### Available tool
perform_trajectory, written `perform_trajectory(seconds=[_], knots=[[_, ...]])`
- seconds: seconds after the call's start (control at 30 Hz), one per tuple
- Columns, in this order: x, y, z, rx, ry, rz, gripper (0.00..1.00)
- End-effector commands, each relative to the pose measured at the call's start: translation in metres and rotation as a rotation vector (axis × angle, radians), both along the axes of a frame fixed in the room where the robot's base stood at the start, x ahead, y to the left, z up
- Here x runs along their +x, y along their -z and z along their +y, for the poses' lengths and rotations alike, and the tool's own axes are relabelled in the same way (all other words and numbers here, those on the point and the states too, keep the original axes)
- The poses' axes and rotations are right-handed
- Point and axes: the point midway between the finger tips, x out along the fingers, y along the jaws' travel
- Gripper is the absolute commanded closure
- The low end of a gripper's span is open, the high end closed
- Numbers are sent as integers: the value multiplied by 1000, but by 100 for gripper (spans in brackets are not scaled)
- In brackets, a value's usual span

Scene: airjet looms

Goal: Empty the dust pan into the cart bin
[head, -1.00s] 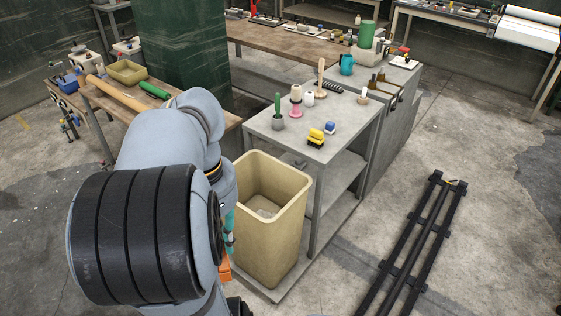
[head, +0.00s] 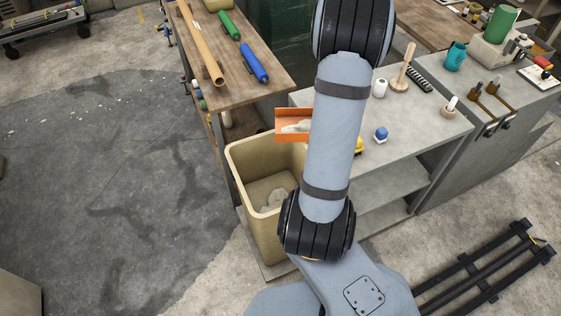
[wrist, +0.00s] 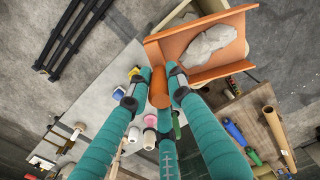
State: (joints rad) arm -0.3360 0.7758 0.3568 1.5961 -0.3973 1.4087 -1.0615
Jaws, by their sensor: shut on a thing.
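The orange dust pan (head: 284,137) is in the air near the far rim of the tan cart bin (head: 258,222), partly hidden behind my arm in the head view. A pale grey clump of dust (head: 297,127) lies in it. In the wrist view, the pan (wrist: 185,43) holds the grey clump (wrist: 208,46), and my gripper (wrist: 160,86) has its teal fingers shut around the orange handle (wrist: 159,90). My arm hides the gripper in the head view. Pale waste (head: 274,199) lies inside the bin, whose right side my arm covers.
The bin stands on the cart's low base, beside its grey top (head: 425,115), which carries small spools and a blue-topped item (head: 380,134). A wooden table (head: 222,70) with blue and green rolls stands behind left. The floor at left (head: 100,150) is open.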

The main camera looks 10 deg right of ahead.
Motion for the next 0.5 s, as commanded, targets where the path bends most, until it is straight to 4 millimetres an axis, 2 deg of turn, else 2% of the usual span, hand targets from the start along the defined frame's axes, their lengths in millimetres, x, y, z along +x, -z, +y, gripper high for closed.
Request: perform_trajectory(seconds=[0.03, 0.2, 0.3, 0.4, 0.5], knots=[[26, 7, -14, 5, -33, 6, 100], [99, 51, -53, 8, -151, 6, 100], [130, 83, -70, 9, -220, 4, 100], [151, 116, -81, 11, -280, 3, 100], [161, 144, -88, 12, -329, 2, 100]])
